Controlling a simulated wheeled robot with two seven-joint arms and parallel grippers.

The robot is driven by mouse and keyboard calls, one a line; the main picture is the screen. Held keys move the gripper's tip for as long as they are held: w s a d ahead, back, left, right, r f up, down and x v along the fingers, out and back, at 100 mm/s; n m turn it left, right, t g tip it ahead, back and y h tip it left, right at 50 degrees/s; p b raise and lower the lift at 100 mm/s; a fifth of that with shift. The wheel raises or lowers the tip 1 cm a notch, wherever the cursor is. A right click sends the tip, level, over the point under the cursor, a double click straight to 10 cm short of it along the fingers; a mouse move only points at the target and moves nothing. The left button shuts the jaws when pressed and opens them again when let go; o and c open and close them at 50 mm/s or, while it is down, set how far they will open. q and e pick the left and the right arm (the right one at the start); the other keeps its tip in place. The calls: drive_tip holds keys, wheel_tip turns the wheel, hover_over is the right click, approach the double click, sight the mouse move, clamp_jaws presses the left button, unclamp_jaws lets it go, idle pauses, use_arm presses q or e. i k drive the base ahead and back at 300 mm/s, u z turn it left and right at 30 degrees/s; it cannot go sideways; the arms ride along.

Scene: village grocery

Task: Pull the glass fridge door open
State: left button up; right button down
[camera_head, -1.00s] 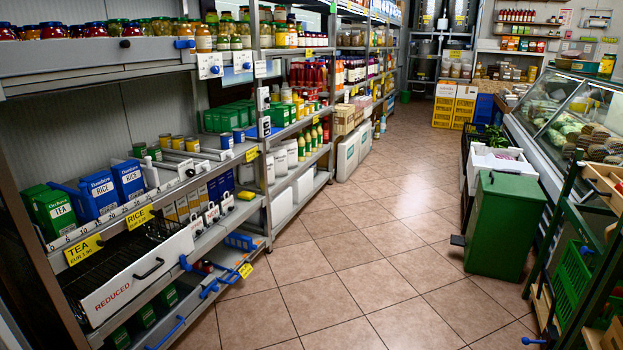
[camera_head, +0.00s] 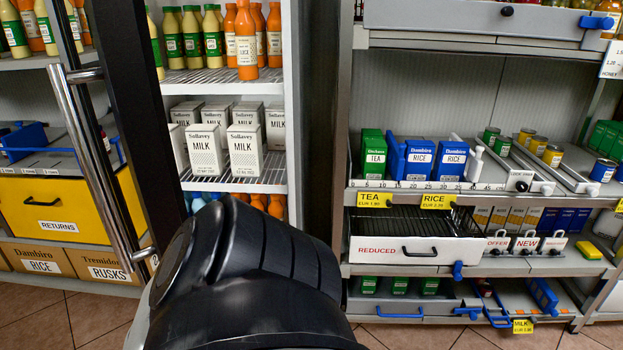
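The fridge door's dark frame (camera_head: 150,110) stands tilted at left in the head view. A long silver bar handle (camera_head: 92,165) is fixed to it. The door appears partly swung out: right of its frame, the fridge shelves (camera_head: 222,76) show directly. They hold orange (camera_head: 246,45) and yellow-green bottles (camera_head: 192,35) above white milk cartons (camera_head: 245,148). A black link of my arm fills the lower middle and hides the fridge's lower part and the door's bottom. Neither gripper shows, so I cannot tell whether one touches the door.
Right of the fridge is a grey shelf rack (camera_head: 480,184) with green tea boxes (camera_head: 373,152), blue rice boxes (camera_head: 418,160) and a white REDUCED drawer (camera_head: 420,249). A yellow RETURNS drawer (camera_head: 50,203) shows at far left. Some tiled floor (camera_head: 420,336) is free at lower right.

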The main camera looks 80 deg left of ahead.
sight(109, 42)
drive_tip(key=u, duration=1.75)
drive_tip(key=i, duration=1.65)
drive_tip(key=u, duration=2.4)
